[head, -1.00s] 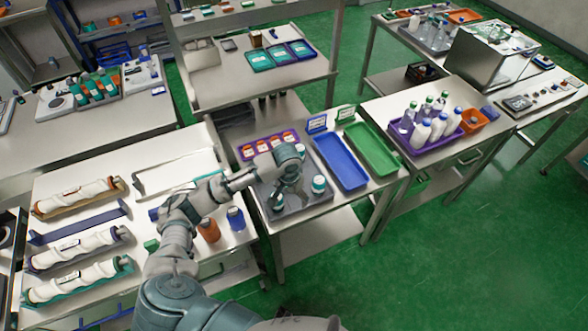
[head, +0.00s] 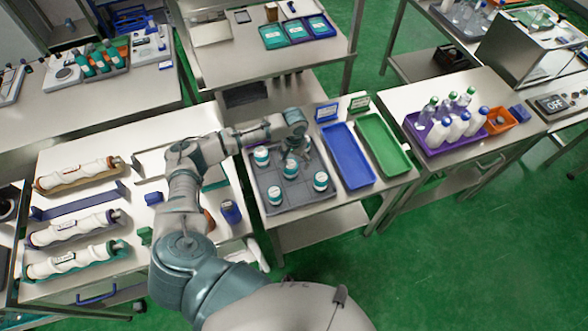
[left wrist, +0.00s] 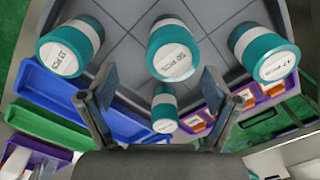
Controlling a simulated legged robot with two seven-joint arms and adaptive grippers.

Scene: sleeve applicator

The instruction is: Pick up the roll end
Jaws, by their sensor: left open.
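White rolls lie in three holders on the left table in the head view: the orange-brown one at the back (head: 78,172), the purple one in the middle (head: 75,229) and the teal one in front (head: 72,261). I cannot tell which end is the task's roll end. My left gripper (head: 299,152) is over the back of a grey tray (head: 262,194), away from the rolls. In the left wrist view its fingers (left wrist: 160,82) are apart, with teal and white jars (left wrist: 173,50) beyond them and nothing held. The right gripper is not in view.
A blue tray (head: 346,155) and a green tray (head: 383,145) are right of the grey tray. A purple crate of bottles (head: 436,138) stands farther right. A blue bottle (head: 231,211) is at the left table's right edge. My left arm crosses that table.

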